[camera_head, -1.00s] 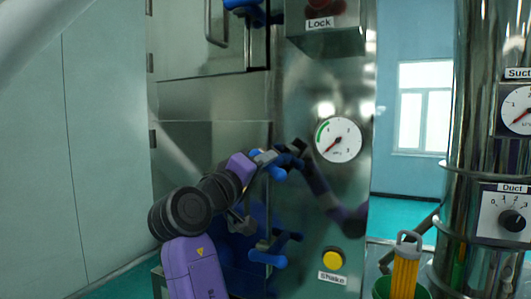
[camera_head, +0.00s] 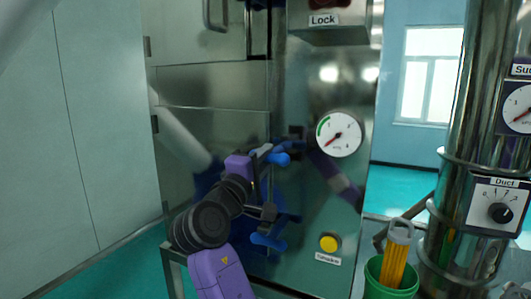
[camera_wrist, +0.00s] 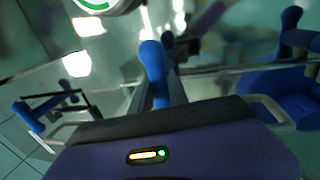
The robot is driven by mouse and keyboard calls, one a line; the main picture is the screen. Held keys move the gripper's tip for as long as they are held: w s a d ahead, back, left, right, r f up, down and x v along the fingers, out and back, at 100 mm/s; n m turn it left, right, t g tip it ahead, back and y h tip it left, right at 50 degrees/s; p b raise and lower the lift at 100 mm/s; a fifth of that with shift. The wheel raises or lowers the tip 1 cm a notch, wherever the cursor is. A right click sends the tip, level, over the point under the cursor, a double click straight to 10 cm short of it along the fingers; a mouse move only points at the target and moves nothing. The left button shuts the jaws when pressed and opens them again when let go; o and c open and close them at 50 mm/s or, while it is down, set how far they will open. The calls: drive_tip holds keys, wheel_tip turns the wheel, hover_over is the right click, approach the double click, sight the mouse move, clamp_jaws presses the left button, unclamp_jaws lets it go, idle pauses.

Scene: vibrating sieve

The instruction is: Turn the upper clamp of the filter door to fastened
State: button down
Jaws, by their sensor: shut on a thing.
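The upper clamp (camera_head: 283,158) of the filter door is a blue handle on the front of the steel cabinet, left of the pressure gauge. My gripper (camera_head: 264,152) is at this clamp and shut on it.
The gauge (camera_head: 339,134) and a yellow button (camera_head: 330,242) are on the steel panel to the right. A green bucket (camera_head: 376,282) with a yellow-handled item stands at lower right. The shiny steel mirrors my arm and the clamps. Pale wall panels stand at left.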

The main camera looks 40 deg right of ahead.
drive_tip(key=shift+w+a, duration=0.1)
idle(0.3)
drive_tip(key=c, duration=1.3)
unclamp_jaws()
drive_tip(key=b+v, duration=0.2)
drive_tip(key=v, duration=0.5)
drive_tip(key=shift+a+f+b, duration=0.1)
drive_tip(key=shift+a+b, duration=0.2)
drive_tip(key=shift+a, duration=0.05)
